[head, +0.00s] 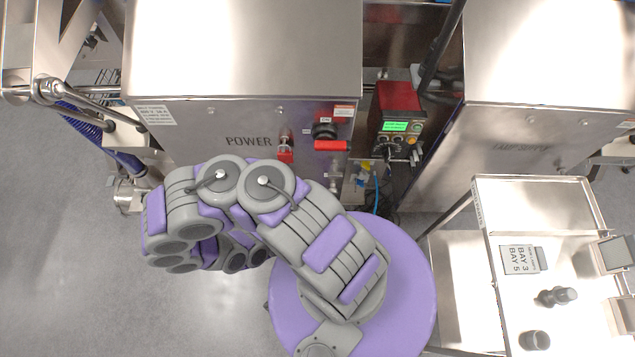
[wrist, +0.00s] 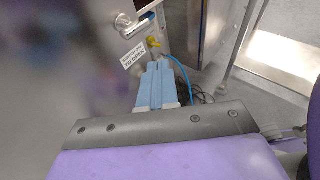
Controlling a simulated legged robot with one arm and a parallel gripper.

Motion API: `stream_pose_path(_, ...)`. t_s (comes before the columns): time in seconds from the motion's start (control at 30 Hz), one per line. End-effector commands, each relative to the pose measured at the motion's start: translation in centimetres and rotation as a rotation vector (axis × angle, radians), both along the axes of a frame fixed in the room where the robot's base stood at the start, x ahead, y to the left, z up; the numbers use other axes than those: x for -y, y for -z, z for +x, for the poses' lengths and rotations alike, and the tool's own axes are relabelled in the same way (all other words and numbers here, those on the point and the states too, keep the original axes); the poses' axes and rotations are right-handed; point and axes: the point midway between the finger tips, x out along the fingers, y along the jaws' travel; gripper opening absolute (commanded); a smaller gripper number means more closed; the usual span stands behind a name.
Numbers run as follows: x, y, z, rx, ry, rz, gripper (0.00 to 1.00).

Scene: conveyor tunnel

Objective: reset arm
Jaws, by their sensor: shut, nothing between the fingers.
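My arm (head: 270,220) is folded above my purple round base in the head view, with its bend out to the left. My gripper (wrist: 160,66) shows in the wrist view, with its two light blue fingers together and nothing between them. The fingers point toward a metal panel with a lever handle (wrist: 134,24), a yellow part (wrist: 153,42) and a white tag (wrist: 132,55) reading "TO OPEN". The gap between fingertips and panel is hard to judge. In the head view the gripper is hidden by the arm.
A steel cabinet marked POWER (head: 235,125) stands ahead, with a black and red switch (head: 327,138). A red control box (head: 396,112) with a green display is right of it. A second cabinet (head: 520,150) and a steel cart (head: 535,205) stand right. Floor at left is clear.

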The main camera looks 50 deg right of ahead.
Motion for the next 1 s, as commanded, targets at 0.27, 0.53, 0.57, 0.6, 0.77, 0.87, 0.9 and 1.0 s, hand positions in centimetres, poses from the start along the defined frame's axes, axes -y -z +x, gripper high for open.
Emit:
stream_pose_path(0.27,-1.5,-0.9,-1.9,-0.003,-0.001,0.009,0.00)
stream_pose_path(0.53,-2.9,-1.1,-2.5,-0.002,-0.001,0.000,0.00)
stream_pose_path(0.57,-2.9,-1.1,-2.5,-0.001,0.000,-0.001,0.00)
stream_pose_path(0.6,-3.0,-1.1,-2.5,-0.002,-0.001,-0.001,0.00)
stream_pose_path(0.77,-2.7,-1.2,-2.2,0.007,0.005,-0.001,0.00)
stream_pose_path(0.87,-2.4,-2.2,-1.3,0.041,0.026,-0.009,0.00)
stream_pose_path(0.9,-2.1,-2.9,-0.7,0.063,0.041,-0.016,0.00)
stream_pose_path(1.0,-1.5,-5.2,1.1,0.136,0.094,-0.036,0.00)
